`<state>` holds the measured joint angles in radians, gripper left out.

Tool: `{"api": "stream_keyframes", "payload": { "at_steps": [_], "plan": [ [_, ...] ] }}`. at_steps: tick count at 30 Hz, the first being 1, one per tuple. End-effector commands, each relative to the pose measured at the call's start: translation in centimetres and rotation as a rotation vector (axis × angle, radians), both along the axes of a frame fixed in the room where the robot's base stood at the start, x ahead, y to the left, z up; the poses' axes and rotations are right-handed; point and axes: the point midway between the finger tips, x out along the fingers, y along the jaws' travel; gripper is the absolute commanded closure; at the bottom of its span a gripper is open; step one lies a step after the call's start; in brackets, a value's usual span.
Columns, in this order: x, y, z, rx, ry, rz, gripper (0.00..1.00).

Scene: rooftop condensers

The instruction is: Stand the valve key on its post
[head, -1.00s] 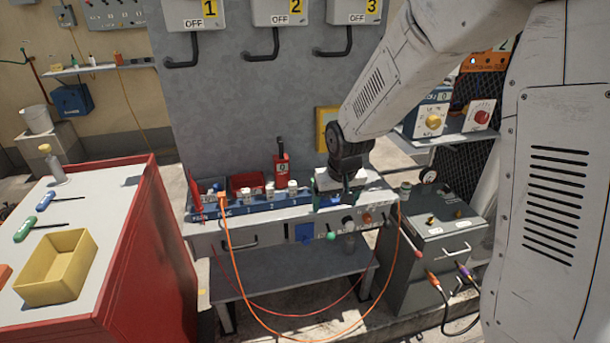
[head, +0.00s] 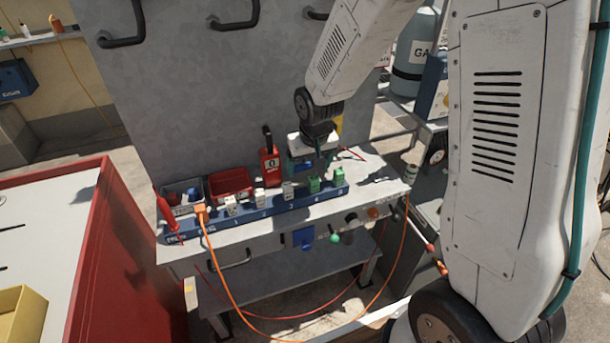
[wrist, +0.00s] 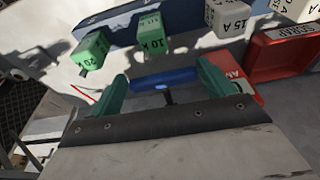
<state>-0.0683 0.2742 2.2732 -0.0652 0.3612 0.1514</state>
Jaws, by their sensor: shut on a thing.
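My gripper (wrist: 160,88) is shut on a blue cylindrical bar in the wrist view, which I take to be the handle of the valve key (wrist: 165,77). A short dark stem shows below the bar, between the green fingers. In the head view my gripper (head: 312,168) is above the back of the bench, behind the blue rail, and a bit of blue (head: 302,166) shows at its fingers. The lower end of the key is hidden. I cannot make out a post for the key in either view.
The blue rail (head: 262,212) on the grey bench carries several white and green blocks. An orange cable (head: 213,255) hangs in front. The bench's right end (head: 385,195) has free room.

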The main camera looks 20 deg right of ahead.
Motion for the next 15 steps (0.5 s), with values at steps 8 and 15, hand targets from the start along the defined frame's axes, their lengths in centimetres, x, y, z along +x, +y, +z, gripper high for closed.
{"api": "stream_keyframes", "payload": {
  "at_steps": [8, 15],
  "plan": [
    [-0.1, 0.0, -3.3, 0.0, 0.004, -0.001, 0.47],
    [0.0, 0.2, -5.7, 0.001, 0.0, 0.001, 0.47]
  ]
}}
